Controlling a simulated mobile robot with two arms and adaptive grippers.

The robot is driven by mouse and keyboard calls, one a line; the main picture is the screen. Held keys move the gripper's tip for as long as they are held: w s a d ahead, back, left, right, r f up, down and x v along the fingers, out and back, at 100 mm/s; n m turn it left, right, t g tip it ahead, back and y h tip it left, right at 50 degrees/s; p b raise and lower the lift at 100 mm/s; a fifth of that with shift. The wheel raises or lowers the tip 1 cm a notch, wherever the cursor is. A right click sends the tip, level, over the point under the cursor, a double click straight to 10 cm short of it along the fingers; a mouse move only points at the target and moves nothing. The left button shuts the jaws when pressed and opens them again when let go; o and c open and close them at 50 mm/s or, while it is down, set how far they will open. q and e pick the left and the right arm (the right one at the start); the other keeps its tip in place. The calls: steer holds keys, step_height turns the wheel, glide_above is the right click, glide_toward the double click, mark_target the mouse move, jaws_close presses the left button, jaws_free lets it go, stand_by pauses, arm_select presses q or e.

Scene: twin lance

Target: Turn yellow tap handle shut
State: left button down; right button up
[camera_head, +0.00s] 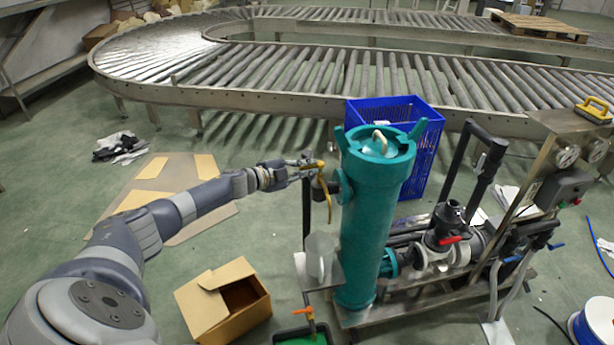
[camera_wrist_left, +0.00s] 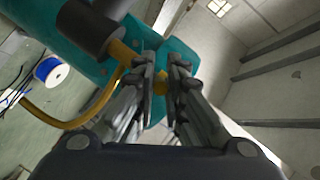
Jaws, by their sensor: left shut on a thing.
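A yellow tap is fitted to the side of the teal upright vessel (camera_head: 372,220), with a curved yellow spout (camera_head: 328,200) hanging down. The spout also shows at left in the left wrist view (camera_wrist_left: 88,112). The yellow tap handle (camera_head: 312,165) points left at the top of the tap. My left gripper (camera_head: 304,169) is at the handle, reaching in from the left. In the left wrist view its fingers (camera_wrist_left: 164,82) are closed on the handle, with a small yellow part (camera_wrist_left: 160,85) showing between them. The fingers hide most of the handle. My right gripper is out of view.
An open cardboard box (camera_head: 222,300) and a green tray (camera_head: 300,338) stand on the floor below. A blue crate (camera_head: 425,150) is behind the vessel. Pipework with a red-handled valve (camera_head: 449,240) lies to the right. A roller conveyor (camera_head: 240,98) runs behind.

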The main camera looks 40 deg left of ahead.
arm_select(q)
steer(key=shift+w+a+m+g+h+b, duration=0.15)
steer(key=shift+m+h+b, duration=0.1)
steer(key=shift+h+b, duration=0.15)
steer(key=shift+a+m+g+h+b, duration=0.15)
steer(key=shift+m+h+b, duration=0.1)
steer(key=shift+h+b, duration=0.15)
steer(key=shift+d, duration=0.1)
steer(key=shift+r, duration=0.1)
steer(key=c, duration=1.9)
jaws_free()
steer(key=shift+c, duration=0.2)
steer(key=shift+w, duration=0.1)
steer(key=v, duration=1.2)
